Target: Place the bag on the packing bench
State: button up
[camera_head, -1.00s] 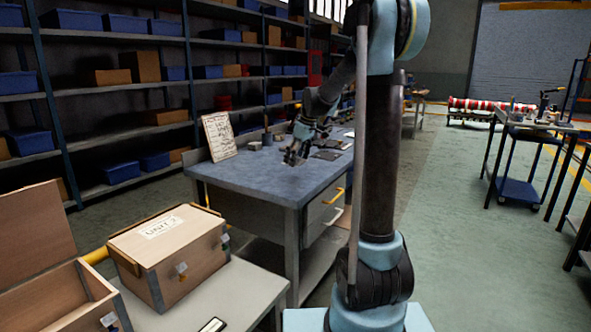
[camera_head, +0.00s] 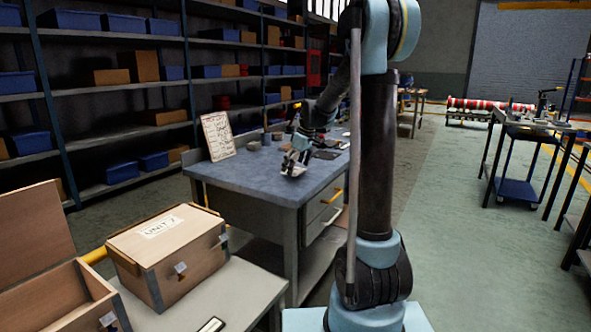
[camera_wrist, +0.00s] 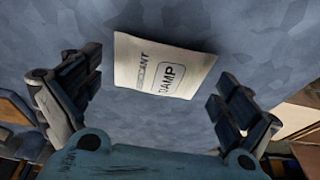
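A small off-white bag (camera_wrist: 163,66) printed "DESICCANT" and "DAMP" lies on a mottled blue-grey surface in the wrist view. My gripper (camera_wrist: 157,88) is open, with one finger left of the bag and one right; gaps show on both sides. In the head view my gripper (camera_head: 295,160) is low over the front part of the blue-topped bench (camera_head: 250,178) with drawers. A small white patch, apparently the bag (camera_head: 292,170), shows beneath it. A pale-topped bench (camera_head: 235,290) stands nearer; no label shows which is the packing bench.
A wooden case (camera_head: 170,250) marked "UNIT 7" and an open wooden box (camera_head: 65,300) are on the pale top. A notice board (camera_head: 218,135) and small dark items stand on the blue-topped bench. Shelving (camera_head: 120,90) lies behind.

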jog(key=shift+r, duration=0.1)
jog(key=v, duration=1.2)
jog(key=s+d+f+m+h, duration=0.1)
jog(key=s+d+f+m, duration=0.2)
jog(key=s, duration=0.7)
jog(key=s+d+f+m, duration=0.2)
jog(key=s+d+f, duration=0.15)
jog(key=s, duration=0.75)
jog(key=s+d+f+m+h, duration=0.1)
jog(key=s+d+f+m, duration=0.1)
jog(key=s+f, duration=0.5)
jog(key=s+d+f+m, duration=0.2)
jog(key=s+f+m, duration=0.2)
jog(key=s+f, duration=0.3)
jog(key=s, duration=0.4)
jog(key=shift+d+f+h, duration=0.3)
jog(key=shift+h, duration=0.1)
